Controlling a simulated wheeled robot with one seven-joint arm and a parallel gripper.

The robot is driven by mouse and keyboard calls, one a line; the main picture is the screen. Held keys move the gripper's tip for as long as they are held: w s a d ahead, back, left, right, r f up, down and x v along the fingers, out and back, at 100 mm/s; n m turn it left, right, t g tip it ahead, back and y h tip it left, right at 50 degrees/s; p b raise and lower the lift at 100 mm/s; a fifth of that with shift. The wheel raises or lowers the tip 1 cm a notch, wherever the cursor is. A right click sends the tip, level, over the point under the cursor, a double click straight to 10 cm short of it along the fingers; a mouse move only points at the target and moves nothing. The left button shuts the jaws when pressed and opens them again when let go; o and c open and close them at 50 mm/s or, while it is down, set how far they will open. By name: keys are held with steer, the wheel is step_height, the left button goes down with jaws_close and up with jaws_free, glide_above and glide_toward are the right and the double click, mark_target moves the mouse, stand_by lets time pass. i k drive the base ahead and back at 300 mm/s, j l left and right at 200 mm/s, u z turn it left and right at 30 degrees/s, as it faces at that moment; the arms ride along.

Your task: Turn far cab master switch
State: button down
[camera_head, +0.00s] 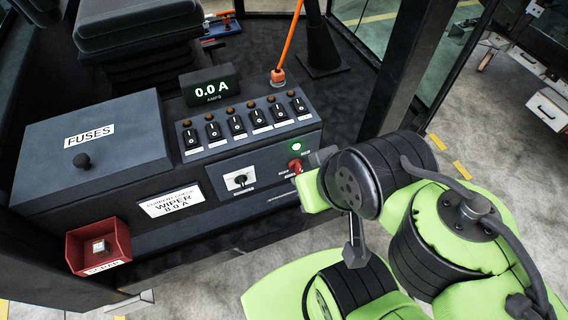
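A red rotary switch (295,165), which looks like the master switch, sits on the right end of the cab console's front face. A lit green lamp (295,147) is just above it. My gripper (308,178) is at the right end of the console, beside the red switch. From this view I cannot tell whether it touches the switch. Its fingers are mostly hidden by my own wrist, so their opening does not show. A black switch on a white plate (240,180) is further left on the same face.
The console top carries a row of several rocker switches (236,124), a display reading 0.0 A (210,86), and a fuse box lid (92,145). An orange-handled lever (278,74) stands behind. A red box (98,247) is at front left.

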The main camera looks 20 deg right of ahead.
mark_target(296, 164)
steer(key=k+j, duration=0.1)
steer(key=j, duration=0.3)
steer(key=k+j, duration=0.1)
steer(key=j, duration=0.75)
steer(key=k+z, duration=0.05)
